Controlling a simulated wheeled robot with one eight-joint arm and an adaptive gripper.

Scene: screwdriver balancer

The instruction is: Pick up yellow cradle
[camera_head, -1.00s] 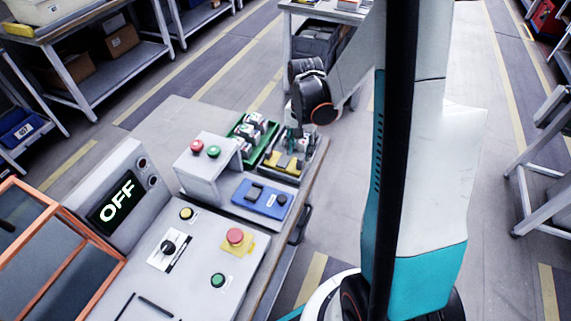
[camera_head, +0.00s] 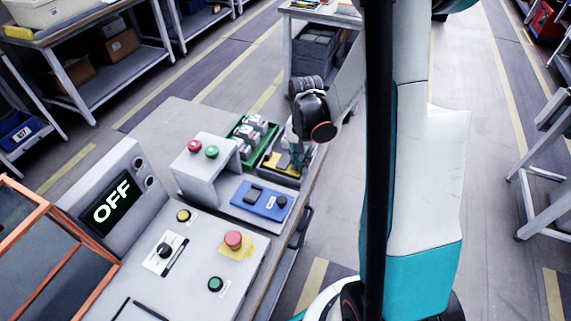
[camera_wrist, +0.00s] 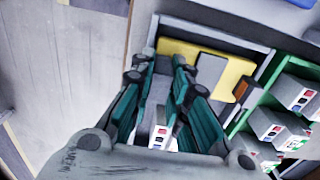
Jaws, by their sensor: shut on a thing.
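The yellow cradle (camera_wrist: 222,66) lies in a grey open tray (camera_wrist: 214,33) in the wrist view. In the head view the cradle (camera_head: 281,168) shows partly, near the table's right edge. My gripper (camera_wrist: 163,60) has its teal fingers down over the tray, with the tips at the left part of the cradle. The fingers are shut on the cradle; the exact contact is partly hidden by the fingertips. In the head view my gripper (camera_head: 298,147) reaches down into the same tray, and the cradle appears still inside it.
A green tray (camera_head: 236,130) with several grey-white blocks stands right beside the grey tray. A grey stand with red and green buttons (camera_head: 195,146) and a blue panel (camera_head: 262,200) are close by. The table edge runs just right of the tray.

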